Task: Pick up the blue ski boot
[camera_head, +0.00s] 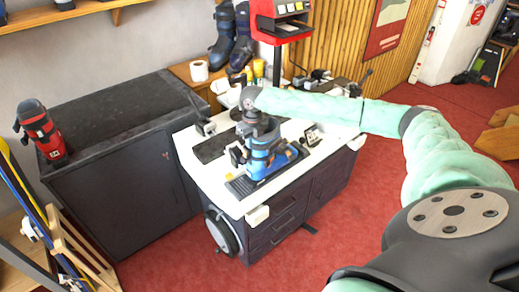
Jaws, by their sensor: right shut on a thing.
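The blue ski boot (270,164) is upright at the front of the white-topped binding bench (218,181), over a dark ribbed mat (241,188). Its dark upper part is partly hidden by my right gripper. My right arm reaches in from the right, and my right gripper (259,130) points down at the top of the boot, shut on it. I cannot tell whether the sole touches the mat. My left gripper is not in view.
A dark cabinet (120,190) stands left of the bench, with a red boot (40,130) on it. Dark boots (228,40), a paper roll (199,71) and a red stand (280,20) are behind. Skis lean at the left. Red carpet is clear in front.

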